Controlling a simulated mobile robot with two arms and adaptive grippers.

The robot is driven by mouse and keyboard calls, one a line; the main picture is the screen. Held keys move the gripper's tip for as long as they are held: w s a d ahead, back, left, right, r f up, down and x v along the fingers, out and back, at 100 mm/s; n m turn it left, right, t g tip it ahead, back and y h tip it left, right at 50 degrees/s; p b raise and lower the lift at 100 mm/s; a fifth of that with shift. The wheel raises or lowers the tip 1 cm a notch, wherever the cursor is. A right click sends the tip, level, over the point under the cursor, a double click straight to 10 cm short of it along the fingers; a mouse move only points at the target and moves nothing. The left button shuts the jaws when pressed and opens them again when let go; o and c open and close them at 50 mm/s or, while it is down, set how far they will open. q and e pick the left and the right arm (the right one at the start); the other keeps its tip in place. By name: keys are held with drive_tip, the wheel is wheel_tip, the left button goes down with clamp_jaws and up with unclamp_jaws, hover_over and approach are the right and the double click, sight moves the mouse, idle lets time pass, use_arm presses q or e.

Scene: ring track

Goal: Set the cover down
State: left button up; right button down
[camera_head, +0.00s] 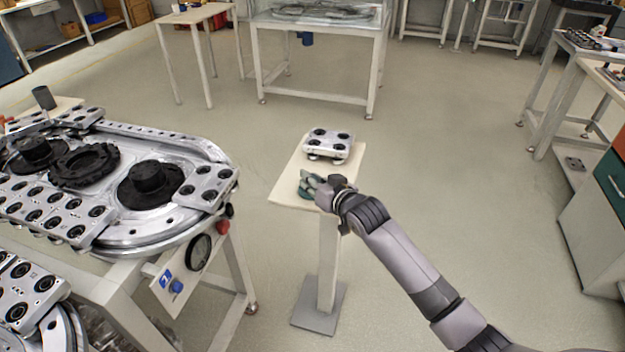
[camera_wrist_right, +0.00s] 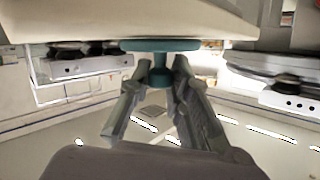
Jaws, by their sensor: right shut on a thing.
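The cover is a teal-green round piece (camera_head: 304,190) with a knob, low over the near left part of the small cream stand top (camera_head: 286,190). My right gripper (camera_head: 316,185) is shut on it and partly hides it. The right wrist view is upside down. In it the cover's disc (camera_wrist_right: 160,45) lies against or very near the stand top (camera_wrist_right: 120,18), and the gripper (camera_wrist_right: 160,80) grips the knob. I cannot tell whether disc and board touch. My left gripper is not in view.
A silver carriage with black rollers (camera_head: 328,143) sits behind the cover on the same stand top. The ring track (camera_head: 150,238) with several carriages is at the left. A workbench (camera_head: 590,85) stands at the right. Floor around the stand is clear.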

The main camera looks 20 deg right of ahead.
drive_tip(key=c, duration=1.5)
unclamp_jaws()
drive_tip(key=shift+f, duration=0.1)
drive_tip(key=shift+r, duration=0.2)
drive_tip(key=v, duration=1.2)
drive_tip(key=shift+f, duration=0.1)
